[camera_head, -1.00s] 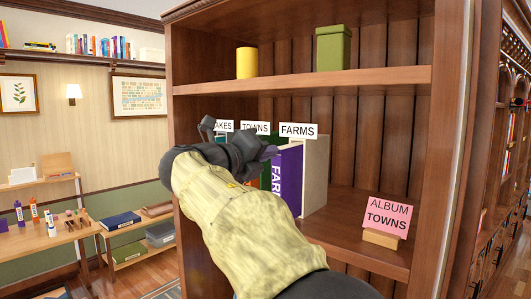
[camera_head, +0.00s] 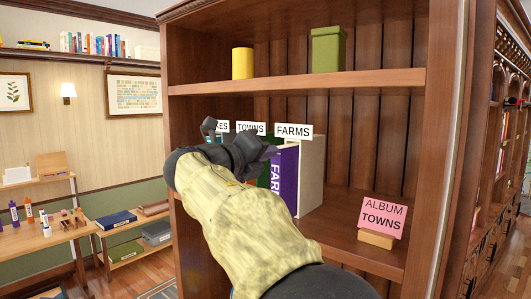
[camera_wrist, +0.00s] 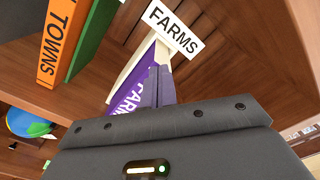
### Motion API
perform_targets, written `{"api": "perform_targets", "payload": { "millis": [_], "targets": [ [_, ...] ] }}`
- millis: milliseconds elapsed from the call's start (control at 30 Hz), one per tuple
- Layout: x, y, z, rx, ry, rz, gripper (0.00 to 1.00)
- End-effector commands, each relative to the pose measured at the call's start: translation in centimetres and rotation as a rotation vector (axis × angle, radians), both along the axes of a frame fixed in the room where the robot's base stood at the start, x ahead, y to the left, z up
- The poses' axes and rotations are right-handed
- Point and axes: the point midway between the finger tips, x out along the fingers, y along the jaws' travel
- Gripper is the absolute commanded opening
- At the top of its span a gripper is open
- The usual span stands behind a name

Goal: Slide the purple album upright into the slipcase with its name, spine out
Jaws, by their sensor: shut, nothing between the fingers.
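The purple album (camera_head: 284,182), its spine lettered FARMS, stands upright on the bookcase shelf with its spine facing out. It is against the cream slipcase (camera_head: 311,172) under the FARMS label (camera_head: 293,131); I cannot tell how deep it sits inside. In the wrist view the purple album (camera_wrist: 137,92) shows beside a cream wall of the slipcase (camera_wrist: 134,69), below the FARMS label (camera_wrist: 174,28). My gripper (camera_head: 262,153) is shut and empty, in front of the slipcase row at the album's upper left.
An orange TOWNS album (camera_wrist: 61,40) and a green one (camera_wrist: 92,37) stand left of the purple album. A pink card (camera_head: 383,216) reading ALBUM TOWNS stands at right. The shelf board above (camera_head: 300,84) limits height. Shelf room is free between slipcase and card.

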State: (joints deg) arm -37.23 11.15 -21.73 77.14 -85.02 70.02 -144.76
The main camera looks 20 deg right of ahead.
Motion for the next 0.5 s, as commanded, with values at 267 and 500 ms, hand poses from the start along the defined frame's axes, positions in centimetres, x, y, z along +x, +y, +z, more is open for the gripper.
{"api": "perform_targets", "payload": {
  "millis": [267,500],
  "targets": [
    [0.26,-0.4,0.0,0.0,0.0,-0.001,0.0],
    [0.48,-0.74,0.0,0.0,0.0,-0.002,0.0]
  ]
}}
